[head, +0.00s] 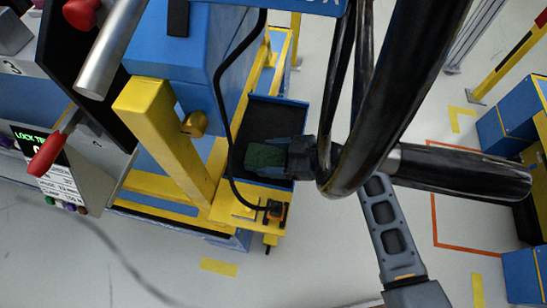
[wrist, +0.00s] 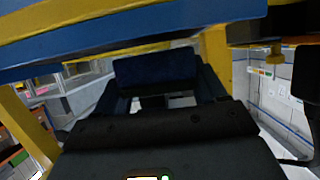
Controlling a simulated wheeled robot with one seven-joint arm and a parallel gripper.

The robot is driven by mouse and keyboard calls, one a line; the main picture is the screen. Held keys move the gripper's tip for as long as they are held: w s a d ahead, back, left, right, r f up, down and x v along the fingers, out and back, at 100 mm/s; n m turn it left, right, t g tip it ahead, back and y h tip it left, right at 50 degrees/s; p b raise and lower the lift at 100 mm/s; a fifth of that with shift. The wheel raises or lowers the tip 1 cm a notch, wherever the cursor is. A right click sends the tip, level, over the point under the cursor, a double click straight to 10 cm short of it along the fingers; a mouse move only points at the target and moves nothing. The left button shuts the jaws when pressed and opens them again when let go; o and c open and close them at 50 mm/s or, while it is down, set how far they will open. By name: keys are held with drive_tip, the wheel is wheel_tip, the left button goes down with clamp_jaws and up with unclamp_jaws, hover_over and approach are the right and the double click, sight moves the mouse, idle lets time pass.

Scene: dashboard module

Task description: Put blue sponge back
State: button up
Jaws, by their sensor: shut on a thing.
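My gripper (head: 287,157) comes in from the right in the head view, over a black tray (head: 272,113) with a blue rim. It is shut on the sponge (head: 263,155), which looks dark green in the head view and sticks out to the left of the fingertips. In the wrist view the sponge (wrist: 155,68) is a dark blue block held between the two fingers. The head view does not show clearly whether the sponge touches the tray floor. The fingers hide part of the sponge.
A yellow post (head: 165,135) and a blue machine body (head: 190,50) stand left of the tray. A black cable (head: 232,150) loops down the tray's left side to a small device (head: 274,211) on the yellow ledge. In the wrist view, a blue and yellow beam (wrist: 120,45) crosses close above.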

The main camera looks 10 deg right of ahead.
drive_tip(key=shift+d+f, duration=0.15)
drive_tip(key=shift+f, duration=0.5)
drive_tip(key=shift+f, duration=0.1)
drive_tip(key=shift+f, duration=0.15)
drive_tip(key=o, duration=1)
drive_tip(key=shift+r, duration=0.25)
drive_tip(key=shift+s+d+r, duration=0.1)
drive_tip(key=shift+d, duration=0.15)
drive_tip(key=v, duration=1.1)
drive_tip(key=shift+s+d, duration=0.15)
drive_tip(key=shift+d, duration=0.05)
